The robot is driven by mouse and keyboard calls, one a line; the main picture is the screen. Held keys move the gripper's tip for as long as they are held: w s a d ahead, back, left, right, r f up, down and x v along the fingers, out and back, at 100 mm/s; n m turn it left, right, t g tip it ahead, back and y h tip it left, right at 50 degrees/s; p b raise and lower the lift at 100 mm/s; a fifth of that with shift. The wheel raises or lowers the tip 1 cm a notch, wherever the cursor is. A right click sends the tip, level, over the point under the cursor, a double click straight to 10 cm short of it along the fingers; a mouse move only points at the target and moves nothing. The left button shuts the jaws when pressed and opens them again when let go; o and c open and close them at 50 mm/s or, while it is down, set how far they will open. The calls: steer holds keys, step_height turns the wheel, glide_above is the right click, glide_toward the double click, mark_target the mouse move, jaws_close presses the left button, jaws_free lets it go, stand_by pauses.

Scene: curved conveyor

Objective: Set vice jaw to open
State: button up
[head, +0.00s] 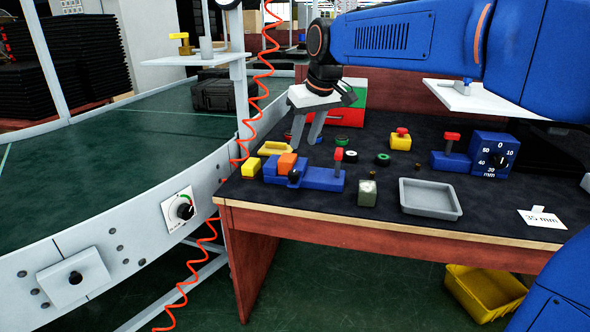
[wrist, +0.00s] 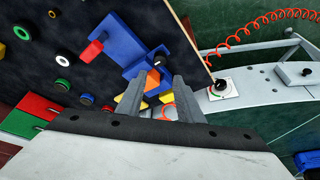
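The blue vice (head: 322,179) stands near the front left of the dark bench, with a red-topped post on its right part. It also shows in the wrist view (wrist: 125,45). An orange block (head: 287,163) sits at its left part, and a lever with a black ball (head: 294,175) stands at its front. The orange block appears between my fingers in the wrist view (wrist: 152,80). I cannot tell how the jaw is set. My gripper (head: 303,146) points down above and behind the vice. Its two fingers are apart in the wrist view (wrist: 160,80), with nothing held between them.
Yellow blocks (head: 251,167) lie left of the vice. A stone-like cube (head: 367,193) and grey tray (head: 431,198) are to its right. A blue dial block (head: 490,152) is farther right. The curved conveyor (head: 110,190) and a red coiled hose (head: 255,100) border the left.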

mark_target(294, 172)
steer(key=x, duration=1.3)
